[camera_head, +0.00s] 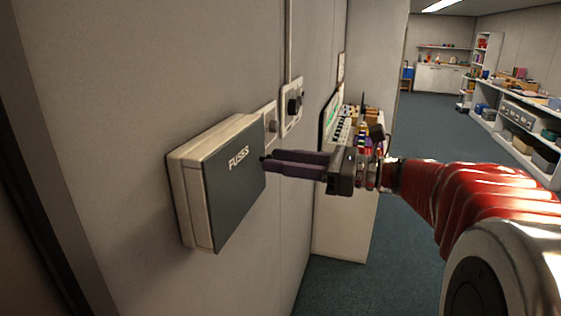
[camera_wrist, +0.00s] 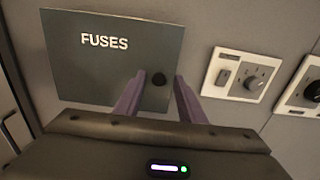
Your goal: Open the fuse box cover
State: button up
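The fuse box (camera_head: 190,195) is a pale box on the wall at left. Its dark grey cover (camera_head: 232,195), lettered FUSES, is shut. In the wrist view the cover (camera_wrist: 75,75) faces me, with a round black knob (camera_wrist: 159,79) near its lower right edge. My gripper (camera_head: 265,161) reaches in from the right, with its purple fingers at the cover's right side. In the wrist view my gripper (camera_wrist: 160,78) is open, one finger on each side of the knob, with gaps visible. I cannot tell how deep the tips sit around the knob.
A dial switch plate (camera_wrist: 240,75) and another round dial (camera_wrist: 312,92) are on the wall right of the box. A cabinet (camera_head: 345,225) with panels stands beyond the gripper. Shelves (camera_head: 520,140) line the far right. The blue floor (camera_head: 410,125) between is open.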

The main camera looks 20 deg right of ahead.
jog(key=shift+w+a, duration=0.1)
grip_shut()
dwell(0.5)
